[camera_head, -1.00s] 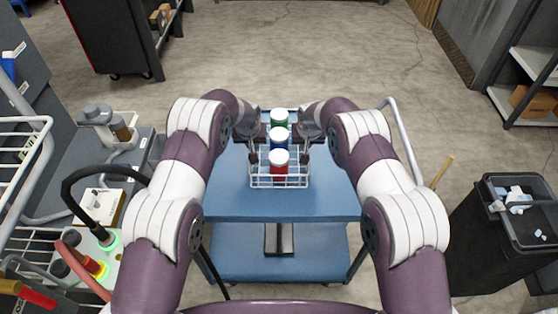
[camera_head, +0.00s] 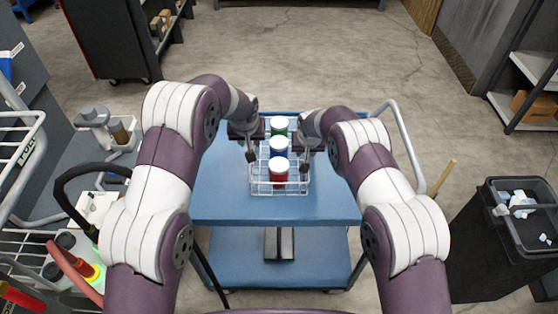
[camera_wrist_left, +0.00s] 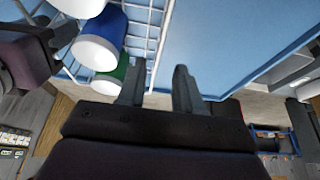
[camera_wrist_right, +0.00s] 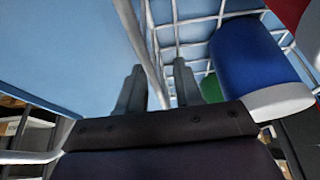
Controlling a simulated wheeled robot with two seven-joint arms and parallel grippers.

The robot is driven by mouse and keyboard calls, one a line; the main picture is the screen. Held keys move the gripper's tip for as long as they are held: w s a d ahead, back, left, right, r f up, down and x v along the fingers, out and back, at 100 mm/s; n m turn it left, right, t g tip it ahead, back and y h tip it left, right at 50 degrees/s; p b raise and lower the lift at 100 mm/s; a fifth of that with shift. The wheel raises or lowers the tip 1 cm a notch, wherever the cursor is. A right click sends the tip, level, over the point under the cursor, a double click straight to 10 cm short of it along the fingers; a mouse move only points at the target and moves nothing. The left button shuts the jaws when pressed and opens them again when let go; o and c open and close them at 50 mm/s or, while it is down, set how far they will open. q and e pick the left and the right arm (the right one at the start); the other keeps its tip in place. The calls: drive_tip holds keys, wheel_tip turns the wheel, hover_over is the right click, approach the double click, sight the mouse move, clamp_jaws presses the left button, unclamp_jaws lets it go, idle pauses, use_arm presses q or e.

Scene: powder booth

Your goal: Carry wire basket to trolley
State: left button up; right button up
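The wire basket (camera_head: 279,189) is upright on the blue trolley's top shelf (camera_head: 225,190) and appears to rest on it. It holds three white-capped jars in a row: red (camera_head: 279,175), blue (camera_head: 278,153) and green (camera_head: 279,128). My left gripper (camera_head: 251,156) is at the basket's left side. In the left wrist view its fingers (camera_wrist_left: 159,88) are apart, with basket wire close by. My right gripper (camera_head: 305,158) is at the right side. In the right wrist view its fingers (camera_wrist_right: 158,88) are apart, with a basket wire running between them.
The trolley's handle (camera_head: 403,145) rises at its right. A black bin (camera_head: 505,240) stands to the right. At left are a grey bench with equipment (camera_head: 105,130) and a white wire rack (camera_head: 20,160). Open floor lies beyond the trolley.

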use_arm(q)
drive_tip(key=v, duration=0.2)
drive_tip(key=shift+s+r, duration=0.15)
drive_tip(key=shift+r, duration=0.25)
drive_tip(key=shift+s+r, duration=0.1)
drive_tip(key=shift+r, duration=0.1)
use_arm(e)
drive_tip(key=shift+r, duration=0.25)
drive_tip(key=v, duration=1.1)
drive_tip(key=shift+s+r, duration=0.15)
drive_tip(key=shift+r, duration=0.1)
